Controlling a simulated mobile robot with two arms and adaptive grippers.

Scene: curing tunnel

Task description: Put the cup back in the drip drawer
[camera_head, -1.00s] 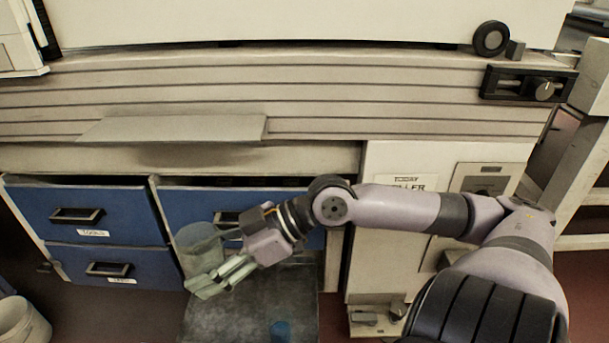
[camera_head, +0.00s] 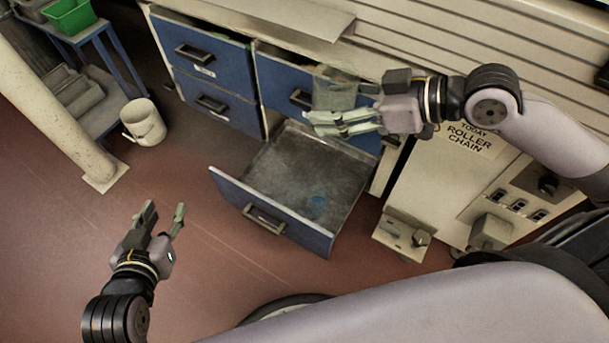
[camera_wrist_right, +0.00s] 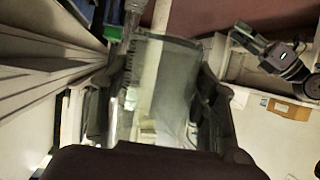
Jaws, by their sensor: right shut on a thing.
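A see-through grey cup (camera_head: 335,90) is held by my right gripper (camera_head: 322,123) in front of the upper blue drawers. It fills the middle of the right wrist view (camera_wrist_right: 168,85), between the fingers. The drip drawer (camera_head: 285,232) is the lower drawer pulled open, with a blue front and a grey metal floor. The cup is above and behind the open drawer, near its back right; its exact height is hard to tell. My left gripper (camera_head: 164,214) is open and empty over the floor, left of the drawer.
A white bucket (camera_head: 143,122) and cream post (camera_head: 60,115) are further left. A cream roller-chain panel (camera_head: 450,170) is right of the drawer.

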